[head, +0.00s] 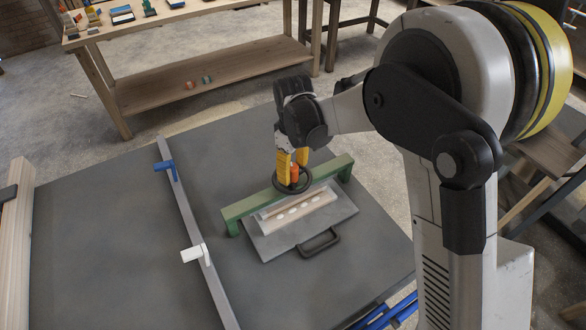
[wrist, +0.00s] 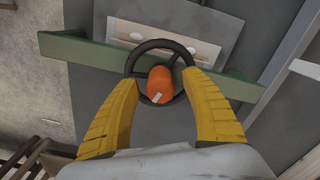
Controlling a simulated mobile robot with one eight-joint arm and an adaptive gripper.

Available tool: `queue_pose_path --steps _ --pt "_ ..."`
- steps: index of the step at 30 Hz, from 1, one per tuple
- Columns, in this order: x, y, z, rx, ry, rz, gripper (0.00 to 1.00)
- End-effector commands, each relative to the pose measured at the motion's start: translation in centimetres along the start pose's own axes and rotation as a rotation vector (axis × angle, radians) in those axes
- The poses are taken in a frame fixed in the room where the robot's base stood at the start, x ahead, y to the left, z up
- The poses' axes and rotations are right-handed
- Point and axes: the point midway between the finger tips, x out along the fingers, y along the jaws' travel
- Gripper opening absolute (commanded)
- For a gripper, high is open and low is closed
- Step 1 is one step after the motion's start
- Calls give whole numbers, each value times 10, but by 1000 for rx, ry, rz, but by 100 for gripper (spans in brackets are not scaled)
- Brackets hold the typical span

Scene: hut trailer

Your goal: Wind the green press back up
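The green press (head: 250,204) is a low green beam on end legs, standing across a grey plate (head: 277,242) on the table. A dark handwheel (head: 293,190) with an orange knob (head: 295,171) at its middle sits above the beam. My gripper (head: 292,156) points down at the wheel with its yellow fingers apart. In the wrist view, my gripper (wrist: 160,80) has one finger on each side of the orange knob (wrist: 161,85), with gaps showing, and the tips overlap the wheel rim (wrist: 160,42). Contact with the rim cannot be told.
A pale wooden piece with white spots (head: 300,209) lies on the plate under the press; the plate has a dark handle (head: 319,243). A metal rail (head: 196,230) with blue and white clamps lies left. A wooden bench (head: 210,75) stands behind. The table's left part is clear.

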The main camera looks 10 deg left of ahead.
Motion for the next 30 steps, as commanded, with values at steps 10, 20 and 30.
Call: queue_pose_path --steps 10,20,30 --pt "-20 0 0 0 1 0 55" --pt "-92 0 0 0 0 0 55" --pt "-120 0 0 0 0 0 55"
